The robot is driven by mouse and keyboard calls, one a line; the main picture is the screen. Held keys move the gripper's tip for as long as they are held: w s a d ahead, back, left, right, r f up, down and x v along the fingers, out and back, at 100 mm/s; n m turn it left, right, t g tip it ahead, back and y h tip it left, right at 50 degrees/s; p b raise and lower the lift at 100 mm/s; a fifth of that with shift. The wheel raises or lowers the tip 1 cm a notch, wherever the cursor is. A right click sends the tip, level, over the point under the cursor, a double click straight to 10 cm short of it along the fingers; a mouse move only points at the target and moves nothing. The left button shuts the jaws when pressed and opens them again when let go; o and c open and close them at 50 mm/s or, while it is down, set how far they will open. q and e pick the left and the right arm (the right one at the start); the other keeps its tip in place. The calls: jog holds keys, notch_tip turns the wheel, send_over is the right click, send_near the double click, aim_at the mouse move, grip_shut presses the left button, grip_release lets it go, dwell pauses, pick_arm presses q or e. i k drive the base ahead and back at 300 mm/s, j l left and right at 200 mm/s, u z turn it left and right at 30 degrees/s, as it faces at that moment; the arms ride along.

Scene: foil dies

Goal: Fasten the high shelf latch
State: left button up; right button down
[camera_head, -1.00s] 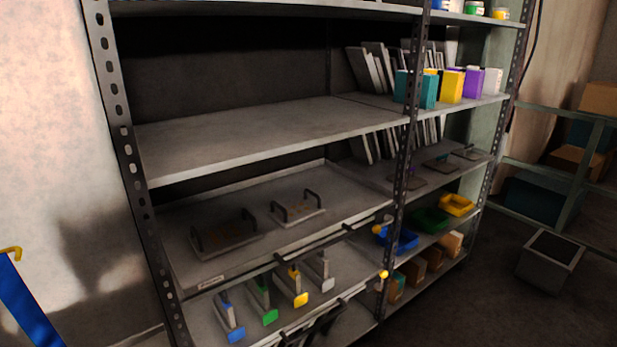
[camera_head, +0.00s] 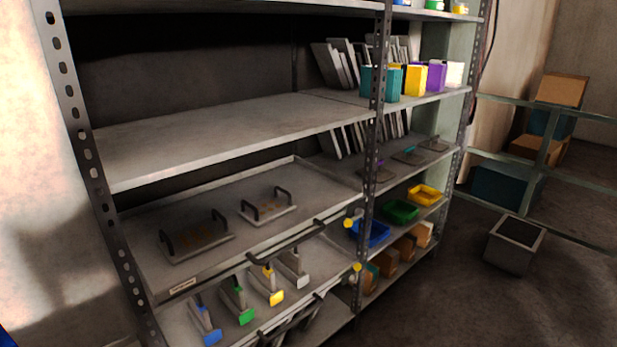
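A metal shelf rack fills the left and middle of the head view. A pull-out tray (camera_head: 290,178) holds two dies with dark handles, the left die (camera_head: 197,240) and the right die (camera_head: 267,206). A dark bar handle (camera_head: 300,243) runs along its front edge. A yellow knob (camera_head: 349,223), perhaps the upper latch, is at the post by this tray's right front corner. A second yellow knob (camera_head: 357,267) is lower, by the tray below. I cannot tell whether either is fastened. Neither gripper is in view.
The lower tray holds several pieces with coloured ends, such as a green one (camera_head: 245,316). Right of the post (camera_head: 373,150) are blue, green and yellow bins (camera_head: 425,194). A grey box (camera_head: 514,244) stands on the floor at right. The floor before it is clear.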

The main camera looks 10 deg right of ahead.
aim_at(354, 219)
jog(key=i+l, duration=0.15)
jog(key=l, duration=0.15)
jog(key=i+l, duration=0.15)
jog(key=l, duration=0.2)
jog(key=i+l, duration=0.15)
jog(key=l, duration=0.15)
jog(key=i+j, duration=0.2)
jog(key=i, duration=0.2)
jog(key=i+j, duration=0.15)
jog(key=i, duration=0.25)
jog(key=i+j, duration=0.2)
jog(key=i, duration=0.2)
jog(key=z, duration=0.05)
